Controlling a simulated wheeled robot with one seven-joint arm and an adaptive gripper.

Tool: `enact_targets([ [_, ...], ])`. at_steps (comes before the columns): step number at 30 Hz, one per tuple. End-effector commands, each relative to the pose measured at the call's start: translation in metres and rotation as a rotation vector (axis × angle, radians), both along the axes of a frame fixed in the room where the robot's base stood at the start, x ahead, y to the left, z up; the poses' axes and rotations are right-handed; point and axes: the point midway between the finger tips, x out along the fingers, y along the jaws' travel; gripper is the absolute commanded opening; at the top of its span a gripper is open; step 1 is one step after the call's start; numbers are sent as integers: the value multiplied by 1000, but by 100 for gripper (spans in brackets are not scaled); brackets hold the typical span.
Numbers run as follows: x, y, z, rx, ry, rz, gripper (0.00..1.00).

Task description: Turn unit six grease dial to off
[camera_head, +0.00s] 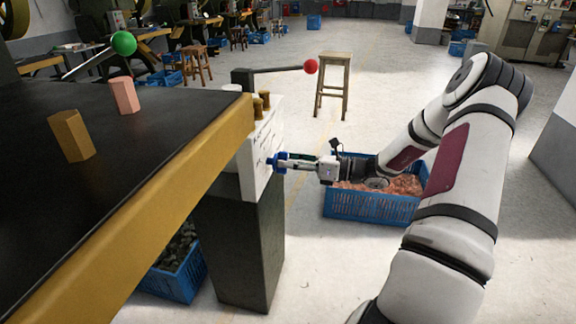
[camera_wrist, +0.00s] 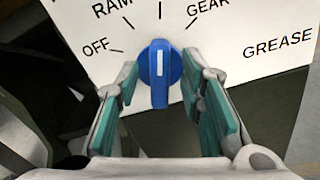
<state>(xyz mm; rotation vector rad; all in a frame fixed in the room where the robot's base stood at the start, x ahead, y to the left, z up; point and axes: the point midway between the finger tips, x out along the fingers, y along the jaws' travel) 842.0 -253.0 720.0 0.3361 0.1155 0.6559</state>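The blue dial (camera_wrist: 160,88) is on a white panel (camera_wrist: 240,30) lettered OFF, RAM, GEAR and GREASE. Its white mark points straight up at the tick between RAM and GEAR; that tick's label is cut off. OFF is at the upper left of the dial. My gripper (camera_wrist: 160,72) is open around the dial, one teal-padded finger on each side, with a narrow gap visible beside the dial. In the head view, my gripper (camera_head: 281,162) reaches the white panel (camera_head: 258,150) at the table's end, and blue shows at its fingertips.
A dark table (camera_head: 110,190) with a yellow edge fills the left. A lever with a red ball (camera_head: 311,66) and a wooden stool (camera_head: 334,88) stand behind the panel. A blue crate (camera_head: 372,207) of copper pieces lies below my arm. Open floor lies in front.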

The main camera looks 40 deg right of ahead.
Motion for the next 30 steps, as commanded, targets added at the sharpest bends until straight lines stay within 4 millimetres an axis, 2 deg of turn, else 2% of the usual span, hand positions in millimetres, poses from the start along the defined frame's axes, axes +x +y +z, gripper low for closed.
enact_targets([
  [11,4,3,0,0,0,-1,35],
  [15,4,3,0,0,0,-1,3],
  [16,4,3,0,0,0,0,0],
  [30,4,3,1,-50,-39,0,0],
])
